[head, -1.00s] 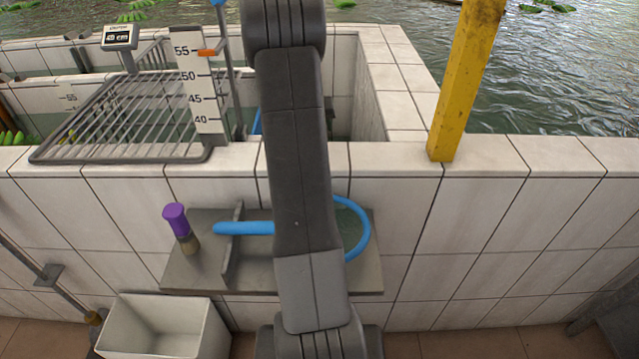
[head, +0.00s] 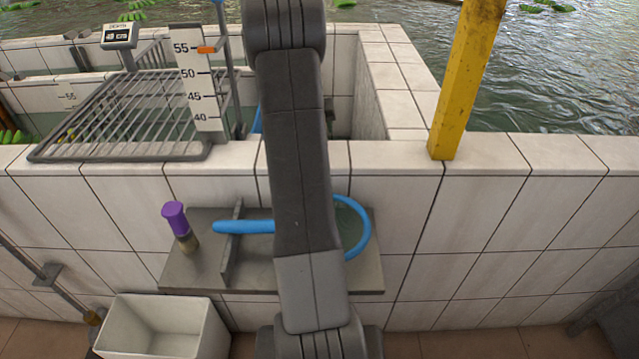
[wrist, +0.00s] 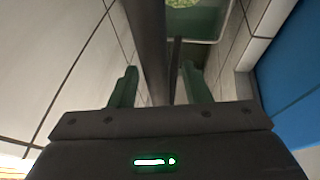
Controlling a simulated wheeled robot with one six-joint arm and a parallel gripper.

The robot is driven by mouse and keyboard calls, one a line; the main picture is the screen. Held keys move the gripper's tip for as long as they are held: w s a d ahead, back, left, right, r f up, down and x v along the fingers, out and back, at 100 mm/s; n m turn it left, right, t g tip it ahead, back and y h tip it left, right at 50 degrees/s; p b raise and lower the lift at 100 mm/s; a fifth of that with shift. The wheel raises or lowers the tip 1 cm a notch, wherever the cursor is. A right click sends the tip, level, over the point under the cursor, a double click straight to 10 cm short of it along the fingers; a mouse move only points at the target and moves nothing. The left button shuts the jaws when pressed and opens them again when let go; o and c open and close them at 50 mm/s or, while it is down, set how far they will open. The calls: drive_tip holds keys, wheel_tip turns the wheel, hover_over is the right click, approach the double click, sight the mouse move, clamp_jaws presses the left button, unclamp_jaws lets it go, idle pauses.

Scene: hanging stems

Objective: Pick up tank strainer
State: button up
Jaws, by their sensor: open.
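The tank strainer (head: 368,229) lies on a grey shelf on the tiled wall in the head view. It has a blue hoop with dark mesh at the right and a blue handle pointing left. My arm hides its middle. My gripper (wrist: 160,82) shows only in the wrist view, with its two green fingers apart. A grey post-like bar passes between or beyond the fingers; I cannot tell which. I cannot make out the strainer for sure in the wrist view.
The grey shelf (head: 195,268) has an upright divider and a purple-capped brush-like item (head: 176,219). A white bin (head: 165,325) stands below. A wire rack (head: 125,115) and a yellow post (head: 465,80) stand on the tiled wall. Water lies beyond.

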clamp_jaws()
drive_tip(key=shift+r, duration=0.2)
